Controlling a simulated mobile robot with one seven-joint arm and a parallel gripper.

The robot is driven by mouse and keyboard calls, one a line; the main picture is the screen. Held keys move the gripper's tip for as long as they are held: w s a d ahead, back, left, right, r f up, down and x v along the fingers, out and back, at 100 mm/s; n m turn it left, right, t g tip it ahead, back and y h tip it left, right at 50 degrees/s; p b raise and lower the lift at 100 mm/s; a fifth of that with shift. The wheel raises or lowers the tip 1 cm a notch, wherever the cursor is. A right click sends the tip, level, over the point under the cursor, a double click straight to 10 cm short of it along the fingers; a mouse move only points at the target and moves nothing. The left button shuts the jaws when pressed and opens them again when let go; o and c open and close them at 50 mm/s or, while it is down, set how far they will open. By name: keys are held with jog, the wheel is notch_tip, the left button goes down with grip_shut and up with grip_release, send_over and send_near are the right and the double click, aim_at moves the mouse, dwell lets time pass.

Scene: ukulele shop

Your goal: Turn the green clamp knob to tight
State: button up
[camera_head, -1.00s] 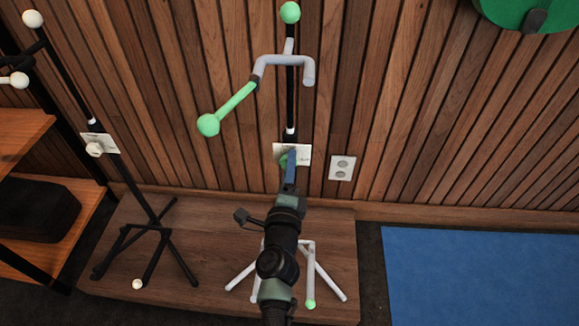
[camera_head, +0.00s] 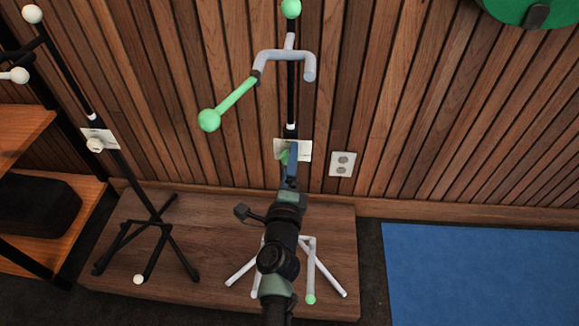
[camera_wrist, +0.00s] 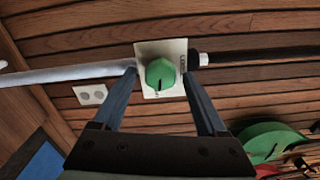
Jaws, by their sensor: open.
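The green clamp knob (camera_wrist: 160,73) sits on a pale plate (camera_wrist: 150,49) on the stand's pole. In the wrist view it is faceted, with a dark pointer mark near its lower edge. My gripper (camera_wrist: 162,82) is open, its two blue-grey fingers on either side of the knob in this view. I cannot tell whether the fingers touch it. In the head view my gripper (camera_head: 291,152) reaches up to the plate (camera_head: 302,150) and hides most of the knob (camera_head: 284,156). The stand has a grey yoke (camera_head: 283,55) and white legs (camera_head: 324,277).
A second, black stand with a white knob (camera_head: 95,144) is at left beside a wooden shelf (camera_head: 70,212). Both stands rest on a low wooden platform (camera_head: 190,215) against the slatted wall. An outlet (camera_head: 342,164) is right of the plate. A blue mat (camera_head: 470,275) lies at right.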

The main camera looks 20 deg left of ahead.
jog(key=v, duration=1.3)
jog(key=shift+p, duration=0.3)
